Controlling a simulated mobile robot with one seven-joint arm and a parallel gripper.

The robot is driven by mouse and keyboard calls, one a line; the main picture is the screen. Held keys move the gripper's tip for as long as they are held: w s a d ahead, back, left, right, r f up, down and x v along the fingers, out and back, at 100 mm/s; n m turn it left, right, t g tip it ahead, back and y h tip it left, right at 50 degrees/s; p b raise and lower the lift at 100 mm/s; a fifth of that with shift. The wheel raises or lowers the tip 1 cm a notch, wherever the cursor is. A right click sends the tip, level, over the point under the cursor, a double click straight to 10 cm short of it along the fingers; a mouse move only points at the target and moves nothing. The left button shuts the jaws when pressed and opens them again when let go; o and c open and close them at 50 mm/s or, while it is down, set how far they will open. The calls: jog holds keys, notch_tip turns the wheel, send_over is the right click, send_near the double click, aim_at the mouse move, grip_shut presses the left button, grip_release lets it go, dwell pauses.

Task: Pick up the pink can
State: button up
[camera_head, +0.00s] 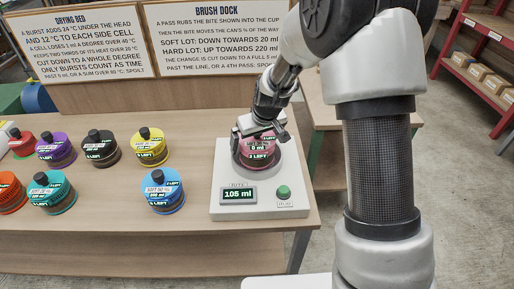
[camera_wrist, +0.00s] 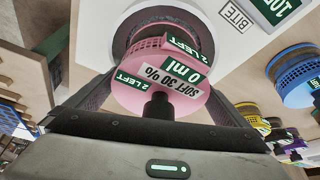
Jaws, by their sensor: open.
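The pink can (camera_head: 257,154) stands in the cup of the white brush dock (camera_head: 232,212) at the right end of the table. Its label in the wrist view (camera_wrist: 150,97) reads "SOFT 30 %", "0 ml" and "2 LEFT", and a black knob sticks out of its top. My gripper (camera_head: 262,130) is over the can from above and behind, hiding part of its top. In the wrist view its open fingers reach along both sides of the can. I cannot tell whether they touch it.
The dock's display (camera_head: 238,195) reads 105 ml, beside a green button (camera_head: 284,192). Left on the table stand other cans: blue (camera_head: 164,195), yellow (camera_head: 149,149), black (camera_head: 101,151), purple (camera_head: 56,151), teal (camera_head: 52,196) and more. Two sign boards stand behind.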

jog(key=shift+w+r, duration=0.1)
jog(key=shift+r, duration=0.05)
jog(key=c, duration=1.5)
